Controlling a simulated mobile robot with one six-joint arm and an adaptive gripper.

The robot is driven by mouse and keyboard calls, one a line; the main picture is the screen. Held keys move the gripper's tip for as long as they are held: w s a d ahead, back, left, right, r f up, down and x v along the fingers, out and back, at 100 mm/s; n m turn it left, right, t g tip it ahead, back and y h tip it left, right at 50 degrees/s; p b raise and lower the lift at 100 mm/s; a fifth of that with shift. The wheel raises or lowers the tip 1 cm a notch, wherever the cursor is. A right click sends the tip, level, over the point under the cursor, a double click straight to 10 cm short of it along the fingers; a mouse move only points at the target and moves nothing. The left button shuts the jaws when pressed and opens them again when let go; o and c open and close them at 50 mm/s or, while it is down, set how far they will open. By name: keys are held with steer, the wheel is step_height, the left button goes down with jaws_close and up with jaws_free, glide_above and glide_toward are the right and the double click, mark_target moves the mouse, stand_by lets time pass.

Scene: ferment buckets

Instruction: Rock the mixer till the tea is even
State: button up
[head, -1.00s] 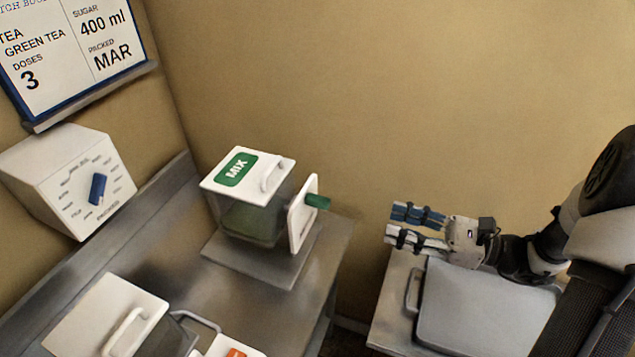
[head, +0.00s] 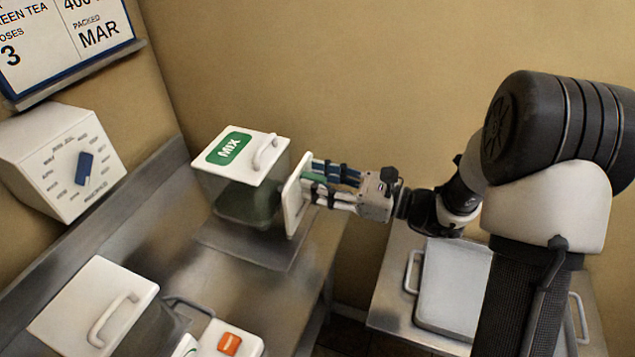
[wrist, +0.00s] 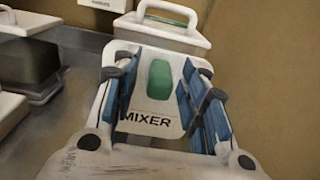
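The mixer (head: 240,190) is a clear box under a white lid (head: 258,158) with a green MIX label, on a grey base plate. Dark green tea (head: 245,207) lies in its lower part; I cannot tell how even it is. A white plate (head: 293,200) on its right side carries a green handle, partly hidden by my fingers in the head view. In the wrist view the plate reads MIXER and the green handle (wrist: 160,80) stands between my fingers. My gripper (head: 312,185) is open around the handle, with gaps on both sides.
A white box with a blue dial (head: 84,168) stands at the left by a sign (head: 70,40). A white-lidded bucket (head: 95,305) and an orange button (head: 229,344) are at the front. A grey-lidded container (head: 452,285) stands on a separate table at right.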

steer(key=shift+w+a, duration=0.1)
steer(key=shift+a, duration=0.2)
steer(key=shift+c, duration=0.4)
jaws_close()
